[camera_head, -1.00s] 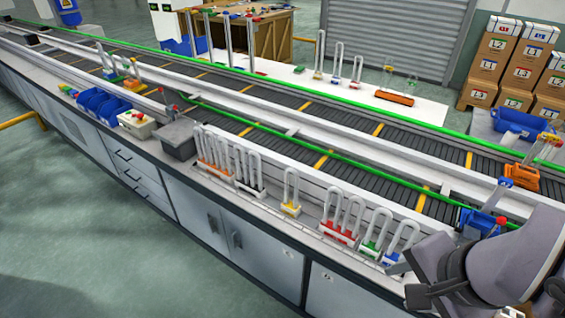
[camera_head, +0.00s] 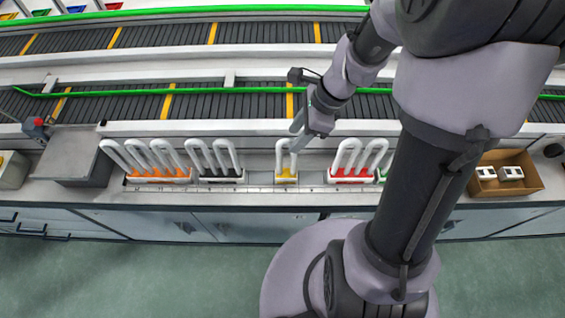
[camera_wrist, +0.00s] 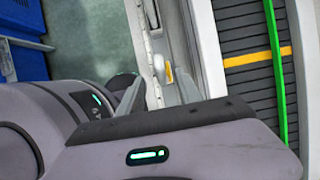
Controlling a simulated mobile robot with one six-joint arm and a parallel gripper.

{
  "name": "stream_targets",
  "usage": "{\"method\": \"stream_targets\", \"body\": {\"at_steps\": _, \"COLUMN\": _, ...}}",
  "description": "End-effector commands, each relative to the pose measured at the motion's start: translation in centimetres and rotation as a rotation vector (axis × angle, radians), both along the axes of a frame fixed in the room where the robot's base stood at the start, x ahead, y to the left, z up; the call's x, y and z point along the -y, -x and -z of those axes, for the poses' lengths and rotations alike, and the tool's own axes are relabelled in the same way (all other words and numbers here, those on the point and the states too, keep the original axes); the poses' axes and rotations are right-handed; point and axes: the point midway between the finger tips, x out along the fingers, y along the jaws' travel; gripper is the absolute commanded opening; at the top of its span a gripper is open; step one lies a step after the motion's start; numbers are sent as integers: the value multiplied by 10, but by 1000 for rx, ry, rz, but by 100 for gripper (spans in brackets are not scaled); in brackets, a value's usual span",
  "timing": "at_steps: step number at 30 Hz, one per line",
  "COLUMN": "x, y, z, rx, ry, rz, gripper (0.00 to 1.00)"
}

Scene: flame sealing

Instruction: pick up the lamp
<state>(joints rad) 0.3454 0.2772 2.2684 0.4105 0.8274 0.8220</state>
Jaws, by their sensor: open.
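The lamps are white U-shaped tubes standing upright in coloured bases on the ledge in front of the conveyor. A single lamp with a yellow base (camera_head: 286,178) stands mid-ledge. My gripper (camera_head: 297,140) is open beside and above the top of this lamp, overlapping it in the head view. In the wrist view, the yellow-based lamp (camera_wrist: 168,73) shows small between and beyond the two fingers of my gripper (camera_wrist: 158,92). The gap to it is hard to judge. Nothing is held.
Lamps with an orange base (camera_head: 158,179) and a black base (camera_head: 222,180) stand left, red-based lamps (camera_head: 352,178) right. A green-based lamp is partly hidden by my arm. A grey box (camera_head: 75,158) stands left, a cardboard box (camera_head: 508,176) right. The conveyor (camera_head: 215,105) runs behind.

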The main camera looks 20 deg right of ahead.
Motion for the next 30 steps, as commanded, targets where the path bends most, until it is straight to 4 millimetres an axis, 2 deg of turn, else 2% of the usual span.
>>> {"method": "stream_targets", "body": {"at_steps": 1, "x": -5, "y": -1, "z": 17, "rx": -2, "ry": -1, "rz": -2, "gripper": 42}}
{"method": "stream_targets", "body": {"at_steps": 8, "x": -15, "y": -4, "z": 38, "rx": 0, "ry": 0, "rz": -2, "gripper": 42}}
{"method": "stream_targets", "body": {"at_steps": 15, "x": -29, "y": -10, "z": 81, "rx": -1, "ry": 1, "rz": -4, "gripper": 42}}
{"method": "stream_targets", "body": {"at_steps": 21, "x": -31, "y": -11, "z": 79, "rx": 1, "ry": 0, "rz": -2, "gripper": 42}}
{"method": "stream_targets", "body": {"at_steps": 22, "x": -31, "y": -11, "z": 79, "rx": 1, "ry": 0, "rz": -2, "gripper": 40}}
{"method": "stream_targets", "body": {"at_steps": 28, "x": -31, "y": -11, "z": 79, "rx": 1, "ry": 0, "rz": -3, "gripper": 1}}
{"method": "stream_targets", "body": {"at_steps": 30, "x": -31, "y": -11, "z": 79, "rx": 1, "ry": 0, "rz": -3, "gripper": 0}}
